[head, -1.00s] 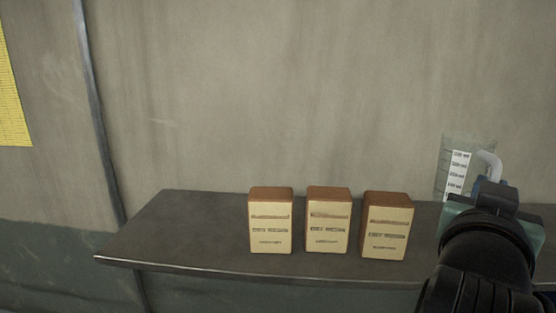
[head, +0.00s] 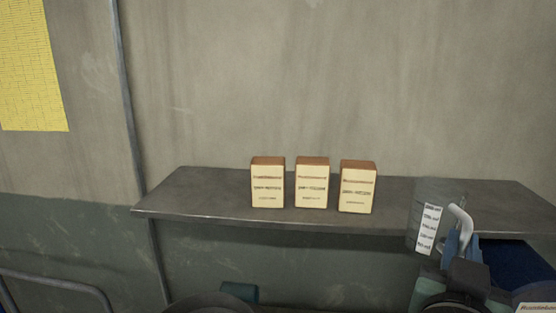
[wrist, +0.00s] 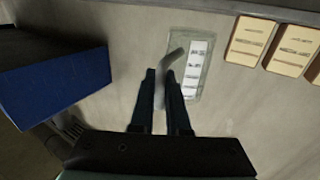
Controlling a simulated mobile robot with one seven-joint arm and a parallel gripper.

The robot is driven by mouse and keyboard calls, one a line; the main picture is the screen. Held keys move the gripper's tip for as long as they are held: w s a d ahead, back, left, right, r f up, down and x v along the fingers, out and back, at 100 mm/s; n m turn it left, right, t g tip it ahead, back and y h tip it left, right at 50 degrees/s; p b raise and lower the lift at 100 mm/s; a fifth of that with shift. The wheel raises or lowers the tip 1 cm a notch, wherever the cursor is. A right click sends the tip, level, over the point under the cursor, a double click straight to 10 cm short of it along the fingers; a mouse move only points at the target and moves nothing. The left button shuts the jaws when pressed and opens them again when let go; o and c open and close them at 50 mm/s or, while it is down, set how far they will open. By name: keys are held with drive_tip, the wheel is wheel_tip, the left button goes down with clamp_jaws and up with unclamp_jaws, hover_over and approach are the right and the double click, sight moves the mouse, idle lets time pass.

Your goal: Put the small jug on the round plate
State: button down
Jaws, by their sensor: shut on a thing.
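The small jug (head: 425,229) is clear, with a white marked label and a grey bent handle. My gripper (head: 461,246) is shut on the handle, and the jug hangs in front of the shelf's right part in the head view. In the wrist view my gripper (wrist: 160,76) has its dark fingers on either side of the handle, and the jug (wrist: 194,65) shows beyond them, its label facing the camera. I cannot make out the round plate in either view.
Three brown and cream boxes (head: 312,185) stand in a row on the dark shelf (head: 200,193). A dark blue thing (head: 518,268) lies at the right; a blue box shape (wrist: 55,85) shows in the wrist view. A grey rail (head: 60,283) stands at lower left. The shelf's left end is bare.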

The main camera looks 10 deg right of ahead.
drive_tip(key=s+a+f+n+t+y+b, duration=0.1)
drive_tip(key=a+f+y, duration=0.3)
drive_tip(key=a+f, duration=0.4)
drive_tip(key=s+a+f+n+t+y+b, duration=0.1)
drive_tip(key=s+a+f+n+y, duration=0.3)
drive_tip(key=f, duration=1.7)
drive_tip(key=s+a+f+n+t+y+b, duration=0.1)
drive_tip(key=s+a+f+n+t+y, duration=0.1)
drive_tip(key=a+f, duration=1.2)
drive_tip(key=shift+s+a+f+n+y+b, duration=0.25)
drive_tip(key=shift+s+f+n+y+b, duration=0.3)
drive_tip(key=shift+f+y, duration=0.35)
drive_tip(key=shift+w+r, duration=0.1)
